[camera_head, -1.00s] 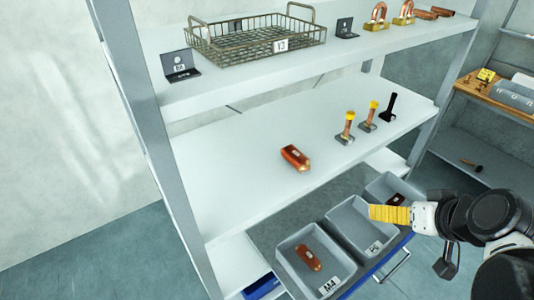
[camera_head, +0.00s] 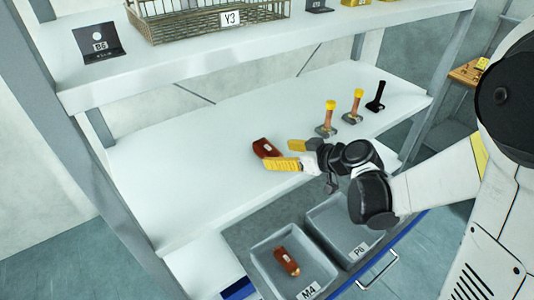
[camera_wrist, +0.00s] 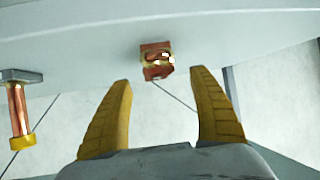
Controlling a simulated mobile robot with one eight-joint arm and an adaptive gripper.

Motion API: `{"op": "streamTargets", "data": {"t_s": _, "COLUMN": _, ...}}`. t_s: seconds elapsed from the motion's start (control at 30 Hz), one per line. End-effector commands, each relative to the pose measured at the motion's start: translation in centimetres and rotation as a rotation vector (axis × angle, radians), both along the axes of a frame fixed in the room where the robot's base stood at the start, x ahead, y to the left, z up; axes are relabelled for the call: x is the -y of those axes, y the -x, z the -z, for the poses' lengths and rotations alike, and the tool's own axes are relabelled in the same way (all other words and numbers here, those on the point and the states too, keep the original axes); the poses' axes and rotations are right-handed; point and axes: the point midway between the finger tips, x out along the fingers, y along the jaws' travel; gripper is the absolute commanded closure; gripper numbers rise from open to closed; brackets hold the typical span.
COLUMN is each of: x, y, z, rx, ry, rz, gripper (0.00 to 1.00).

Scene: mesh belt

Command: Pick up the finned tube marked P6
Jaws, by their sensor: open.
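A reddish-brown copper piece (camera_head: 265,148), likely the finned tube, lies on the middle shelf; I can read no mark on it. In the wrist view the same piece (camera_wrist: 157,60) shows coppery and shiny, just beyond the fingertips and roughly centred between them. My gripper (camera_head: 280,154) is open, its yellow fingers pointing at the piece from the right. The gap between the fingers (camera_wrist: 162,77) is empty. The label P6 is on a grey bin (camera_head: 330,238) below the shelf; my arm hides part of that bin.
Two copper posts with yellow tops (camera_head: 328,118) (camera_head: 354,105) and a black post (camera_head: 376,97) stand to the right on the shelf (camera_head: 190,170). A wire basket Y3 (camera_head: 205,20) stands on the shelf above. Bin M4 (camera_head: 262,250) holds a copper piece. The shelf's left part is clear.

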Motion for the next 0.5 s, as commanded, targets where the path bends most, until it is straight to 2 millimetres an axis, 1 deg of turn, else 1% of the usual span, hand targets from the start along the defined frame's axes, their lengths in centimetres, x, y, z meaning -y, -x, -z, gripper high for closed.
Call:
{"op": "streamTargets", "data": {"t_s": 0.13, "x": -0.9, "y": -1.0, "z": 0.3, "rx": 0.000, "ry": 0.001, "rz": -0.004, "gripper": 0.29}}
{"op": "streamTargets", "data": {"t_s": 0.23, "x": -1.8, "y": -2.3, "z": 0.7, "rx": 0.000, "ry": 0.001, "rz": -0.003, "gripper": 0.29}}
{"op": "streamTargets", "data": {"t_s": 0.33, "x": -2.8, "y": -3.3, "z": 1.4, "rx": 0.000, "ry": 0.001, "rz": -0.003, "gripper": 0.29}}
{"op": "streamTargets", "data": {"t_s": 0.4, "x": -3.2, "y": -3.7, "z": 1.7, "rx": 0.000, "ry": 0.000, "rz": -0.001, "gripper": 0.29}}
{"op": "streamTargets", "data": {"t_s": 0.5, "x": -3.2, "y": -3.8, "z": 1.7, "rx": 0.000, "ry": 0.000, "rz": 0.000, "gripper": 0.29}}
